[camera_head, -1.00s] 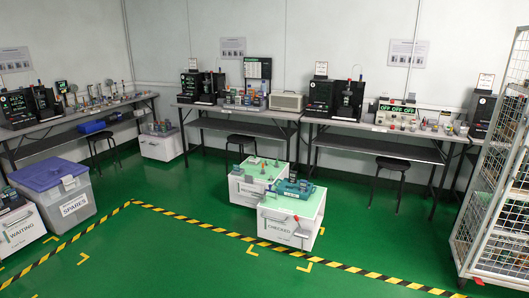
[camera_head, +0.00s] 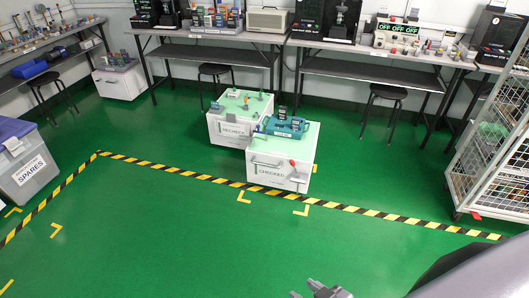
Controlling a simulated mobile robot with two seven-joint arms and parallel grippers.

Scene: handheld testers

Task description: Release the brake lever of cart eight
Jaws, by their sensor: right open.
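A white cart marked CHECKED (camera_head: 262,176) stands on the green floor at the middle of the head view. A small lever with a red knob (camera_head: 292,163) is on its front right and looks like a brake lever. I cannot read a cart number eight on it. A second white cart marked RECHECK (camera_head: 232,132) stands behind it to the left. My right gripper (camera_head: 322,287) shows at the bottom edge, open and empty, well apart from the carts and partly cut off. My left gripper is out of view.
Yellow-black floor tape (camera_head: 190,173) passes just in front of the CHECKED cart. A wire cage trolley (camera_head: 490,170) stands at the right. A SPARES bin (camera_head: 30,170) is at the left. Benches and stools line the wall. The green floor in front is clear.

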